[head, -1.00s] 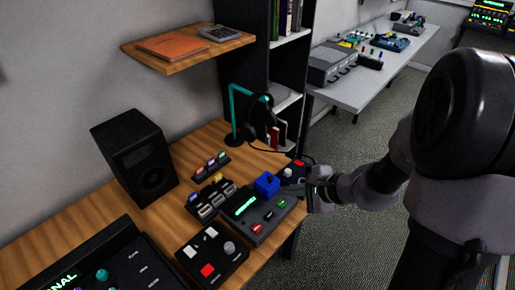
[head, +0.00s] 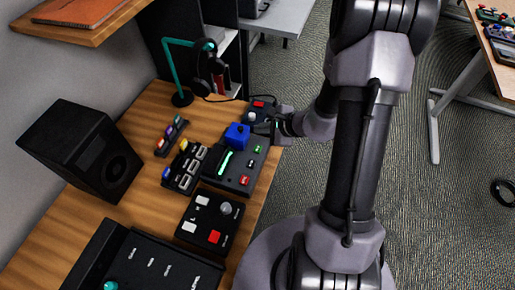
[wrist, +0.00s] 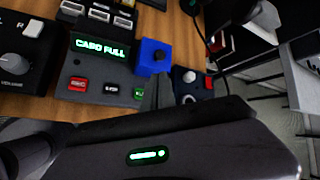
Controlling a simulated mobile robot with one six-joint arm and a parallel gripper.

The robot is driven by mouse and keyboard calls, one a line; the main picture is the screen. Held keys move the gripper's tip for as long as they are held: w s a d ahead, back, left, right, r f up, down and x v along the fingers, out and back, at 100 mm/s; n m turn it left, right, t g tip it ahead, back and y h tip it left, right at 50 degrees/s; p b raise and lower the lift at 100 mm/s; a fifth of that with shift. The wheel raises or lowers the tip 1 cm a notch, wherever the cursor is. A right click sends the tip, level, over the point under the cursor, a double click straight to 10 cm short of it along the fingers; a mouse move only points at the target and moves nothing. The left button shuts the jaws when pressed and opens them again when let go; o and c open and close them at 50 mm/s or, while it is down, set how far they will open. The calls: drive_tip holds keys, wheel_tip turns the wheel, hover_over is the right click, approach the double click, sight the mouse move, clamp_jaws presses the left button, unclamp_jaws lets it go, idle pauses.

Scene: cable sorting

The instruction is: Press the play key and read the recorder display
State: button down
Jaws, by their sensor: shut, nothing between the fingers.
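The recorder (head: 228,180) is a dark box on the wooden desk; it also shows in the wrist view (wrist: 92,67). Its lit green display (wrist: 100,49) appears to read "CARD FULL". Along its front are a red key (wrist: 78,84), a dark key (wrist: 111,88) and a green key (wrist: 138,94), which seems to be play. My gripper (head: 275,126) is shut and empty near the recorder's far end. In the wrist view its fingertips (wrist: 157,88) are just right of the green key; I cannot tell whether they touch anything.
A blue block (wrist: 153,55) with a dark knob stands close to the display end. A box with a pale knob and red button (wrist: 190,84) lies beyond. A panel (head: 207,219), speaker (head: 88,158) and headphone stand (head: 180,97) share the desk. Floor right of it is open.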

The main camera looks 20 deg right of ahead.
sight(260, 150)
wheel_tip(260, 150, down, 8)
drive_tip(key=b, duration=0.5)
drive_tip(key=shift+r, duration=0.25)
drive_tip(key=shift+f+b, duration=0.1)
drive_tip(key=shift+b, duration=0.2)
drive_tip(key=shift+f, duration=0.15)
idle(1.1)
drive_tip(key=shift+f+b, duration=0.3)
drive_tip(key=shift+b, duration=0.4)
drive_tip(key=shift+f+b, duration=0.35)
drive_tip(key=shift+b, duration=0.2)
drive_tip(key=shift+r, duration=0.1)
idle(0.5)
drive_tip(key=shift+r+p, duration=0.45)
drive_tip(key=shift+r, duration=0.25)
